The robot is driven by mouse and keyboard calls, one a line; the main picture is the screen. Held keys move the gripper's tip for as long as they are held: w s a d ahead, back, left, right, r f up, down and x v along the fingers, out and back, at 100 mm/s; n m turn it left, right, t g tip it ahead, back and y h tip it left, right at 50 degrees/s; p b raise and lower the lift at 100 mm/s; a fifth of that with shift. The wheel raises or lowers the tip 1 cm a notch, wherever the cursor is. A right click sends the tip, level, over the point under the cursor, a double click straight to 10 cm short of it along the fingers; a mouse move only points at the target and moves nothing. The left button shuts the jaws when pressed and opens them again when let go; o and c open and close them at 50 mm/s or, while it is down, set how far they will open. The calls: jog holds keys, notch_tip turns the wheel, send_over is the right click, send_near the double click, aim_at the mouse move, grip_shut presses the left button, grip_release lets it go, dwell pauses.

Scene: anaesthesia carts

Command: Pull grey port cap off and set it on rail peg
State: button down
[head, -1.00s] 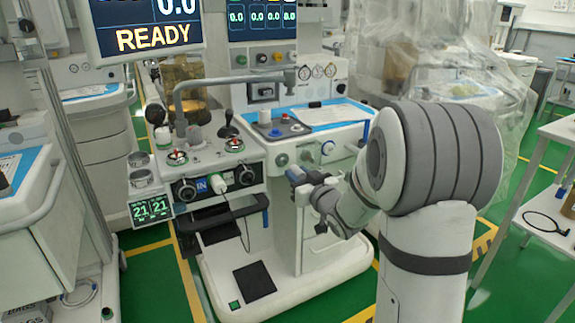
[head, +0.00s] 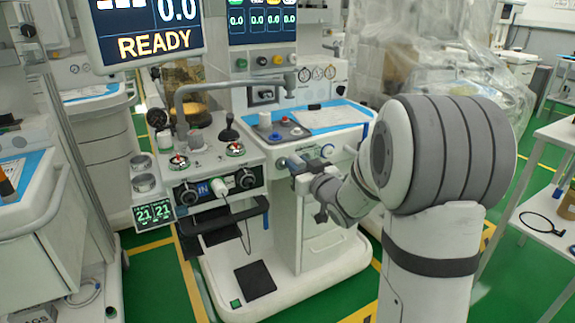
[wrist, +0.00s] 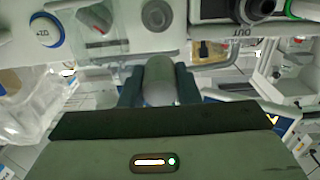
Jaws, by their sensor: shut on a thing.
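My gripper (wrist: 158,88) is shut on the grey port cap (wrist: 160,78), a rounded grey cylinder between the dark fingers in the wrist view. A round grey port (wrist: 156,15) shows on the white panel beyond it, with a gap in the picture between cap and port. In the head view my gripper (head: 299,166) is in front of the centre cart's front panel, close to the port (head: 283,163); the cap is too small to tell there. I cannot make out the rail peg in either view.
A black handle bar (head: 240,208) with a cable juts out at lower left. Black knobs (head: 187,192) are on the left module. A white side table (head: 545,222) stands at far right.

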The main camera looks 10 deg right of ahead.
aim_at(299, 159)
jog(key=shift+r+p, duration=1.7)
jog(key=shift+r, duration=1.1)
jog(key=s+a+f+m+h, duration=0.1)
jog(key=s+f+m+h, duration=0.15)
jog(key=f, duration=1.25)
jog(key=s+f+m+h, duration=0.1)
jog(key=f+h, duration=0.2)
jog(key=f, duration=1.2)
notch_tip(299, 159, up, 22)
jog(key=p, duration=2.1)
jog(key=shift+w+f+t+p, duration=0.2)
jog(key=shift+t+p, duration=0.15)
jog(key=shift+t, duration=0.05)
